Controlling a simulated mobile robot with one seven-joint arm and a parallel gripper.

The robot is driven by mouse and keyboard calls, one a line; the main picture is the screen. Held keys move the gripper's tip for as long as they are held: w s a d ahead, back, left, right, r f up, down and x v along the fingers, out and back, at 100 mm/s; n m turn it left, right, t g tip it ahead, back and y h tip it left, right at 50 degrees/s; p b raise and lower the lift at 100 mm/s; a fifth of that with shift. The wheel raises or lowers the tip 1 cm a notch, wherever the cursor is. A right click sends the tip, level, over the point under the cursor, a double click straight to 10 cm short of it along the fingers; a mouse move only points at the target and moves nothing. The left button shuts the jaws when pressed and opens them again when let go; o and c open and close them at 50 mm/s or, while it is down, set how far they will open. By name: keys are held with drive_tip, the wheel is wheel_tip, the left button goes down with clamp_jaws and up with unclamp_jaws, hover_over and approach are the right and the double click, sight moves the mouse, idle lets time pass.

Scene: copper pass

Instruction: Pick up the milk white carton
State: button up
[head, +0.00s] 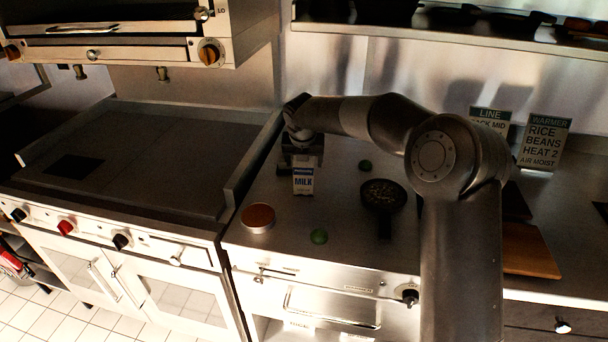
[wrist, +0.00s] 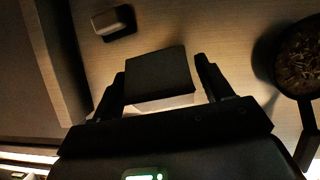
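The milk carton (head: 303,181) is white with blue lettering and stands upright on the steel counter in the head view. My gripper (head: 302,150) is directly over and just behind its top, pointing down. In the wrist view the carton's dark, shaded top (wrist: 158,75) sits between the two fingers of my gripper (wrist: 160,68). The left finger is very close to the carton. A narrow gap shows at the right finger, so the fingers look open around it. The carton's back is hidden in the head view.
A dark pan (head: 383,194) with contents stands right of the carton. A pale block (wrist: 113,22) shows in the wrist view. A griddle (head: 140,160) borders the left.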

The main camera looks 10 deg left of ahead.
clamp_jaws()
idle(0.6)
